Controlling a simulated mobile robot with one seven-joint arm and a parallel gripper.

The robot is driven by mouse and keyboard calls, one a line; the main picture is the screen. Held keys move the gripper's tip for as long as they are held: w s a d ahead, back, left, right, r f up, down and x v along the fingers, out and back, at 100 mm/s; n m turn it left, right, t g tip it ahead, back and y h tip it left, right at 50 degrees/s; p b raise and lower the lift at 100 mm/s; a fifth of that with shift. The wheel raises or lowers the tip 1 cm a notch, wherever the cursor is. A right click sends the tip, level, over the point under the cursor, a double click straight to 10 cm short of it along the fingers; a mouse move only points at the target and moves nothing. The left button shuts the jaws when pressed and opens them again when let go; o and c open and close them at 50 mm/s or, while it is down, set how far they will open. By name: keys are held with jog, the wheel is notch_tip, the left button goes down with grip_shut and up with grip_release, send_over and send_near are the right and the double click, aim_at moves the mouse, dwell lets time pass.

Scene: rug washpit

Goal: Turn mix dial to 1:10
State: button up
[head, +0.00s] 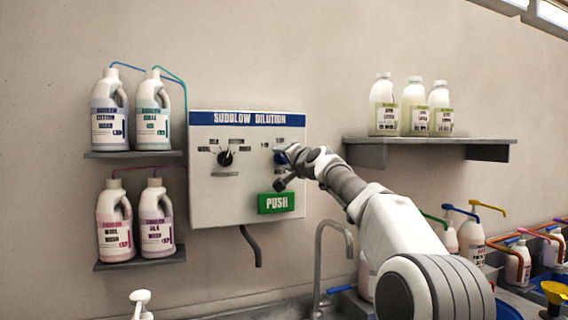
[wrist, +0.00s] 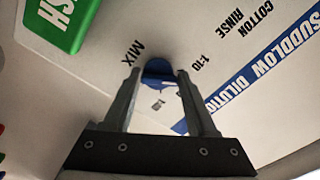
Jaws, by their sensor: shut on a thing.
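The blue mix dial (head: 280,157) is on the right side of the white dilution panel, mostly covered by my gripper (head: 290,158) in the head view. In the wrist view the blue dial (wrist: 158,70) sits between the two fingertips of my gripper (wrist: 158,78), which is shut on it. The printed "MIX" label (wrist: 133,53) is to the upper left of the dial, and the "1:10" label (wrist: 202,62) is to its right. Another small marking shows between the fingers, too small to read. I cannot tell which marking the dial points to.
A black dial (head: 225,158) is on the panel's left side, and a green PUSH button (head: 276,202) is just below the blue dial. Bottles stand on left shelves (head: 135,154) and a right shelf (head: 430,141). A grey tap (head: 320,250) rises below the panel.

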jog(key=shift+f+n, duration=0.1)
jog(key=shift+n, duration=1)
jog(key=shift+b, duration=0.3)
jog(key=o, duration=1.4)
jog(key=shift+c, duration=0.2)
jog(key=shift+s, duration=0.1)
jog(key=b+v, duration=1)
jog(key=v, duration=0.7)
jog(key=shift+s, duration=0.1)
